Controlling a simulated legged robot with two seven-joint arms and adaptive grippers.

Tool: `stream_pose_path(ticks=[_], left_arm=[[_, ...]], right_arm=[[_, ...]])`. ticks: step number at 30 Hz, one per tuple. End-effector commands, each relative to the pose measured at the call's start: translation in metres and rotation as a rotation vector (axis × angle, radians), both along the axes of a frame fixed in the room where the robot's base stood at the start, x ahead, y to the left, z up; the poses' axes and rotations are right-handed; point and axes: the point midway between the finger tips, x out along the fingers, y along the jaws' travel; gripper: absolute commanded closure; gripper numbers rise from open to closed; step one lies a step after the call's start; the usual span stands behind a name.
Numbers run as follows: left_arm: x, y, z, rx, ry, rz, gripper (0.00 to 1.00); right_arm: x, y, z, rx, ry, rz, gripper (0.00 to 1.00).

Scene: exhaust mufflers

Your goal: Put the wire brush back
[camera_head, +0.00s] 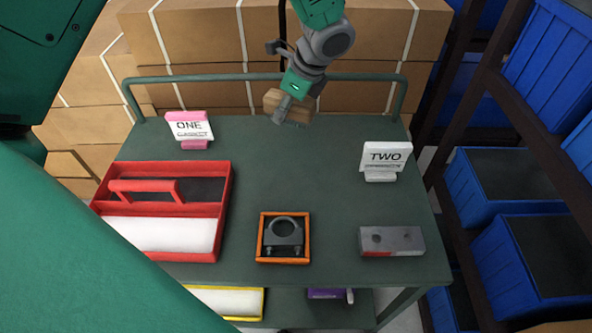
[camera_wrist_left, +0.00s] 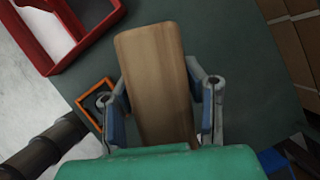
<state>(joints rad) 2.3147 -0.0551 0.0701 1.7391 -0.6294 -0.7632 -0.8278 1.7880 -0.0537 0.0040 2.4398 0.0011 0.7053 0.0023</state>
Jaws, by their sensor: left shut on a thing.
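My left gripper (camera_head: 288,104) is above the back edge of the green cart top (camera_head: 265,180), near its middle. It is shut on a light wooden piece, which I take to be the wire brush (camera_head: 301,112). In the left wrist view the long, rounded wooden piece (camera_wrist_left: 155,75) sits between the two fingers (camera_wrist_left: 160,112). No bristles show. A red tote (camera_head: 224,200) with a handle stands at the left of the cart, with a dark rear compartment and a white front one. My right gripper is not in view.
A pink-based ONE sign (camera_head: 190,128) and a white TWO sign (camera_head: 384,160) stand on the cart. An orange tray (camera_head: 261,240) holds a clamp (camera_head: 284,232). A grey-red block (camera_head: 392,241) lies front right. A rail (camera_head: 230,78) lines the back. The cart's centre is clear.

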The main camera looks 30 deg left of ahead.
Motion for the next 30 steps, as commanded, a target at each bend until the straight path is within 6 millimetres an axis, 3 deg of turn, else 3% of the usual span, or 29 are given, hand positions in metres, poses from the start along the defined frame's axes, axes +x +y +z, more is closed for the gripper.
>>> stream_pose_path(ticks=[18, 25, 30], left_arm=[[0.001, -0.002, -0.077, 0.004, -0.001, 0.001, 0.94], [0.001, 0.001, -0.095, 0.002, 0.002, 0.002, 0.94], [0.0, 0.003, -0.127, 0.0, 0.004, 0.001, 0.94]], right_arm=[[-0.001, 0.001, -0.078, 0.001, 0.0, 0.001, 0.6], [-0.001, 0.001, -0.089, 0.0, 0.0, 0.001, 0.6], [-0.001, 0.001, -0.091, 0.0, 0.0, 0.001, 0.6]])
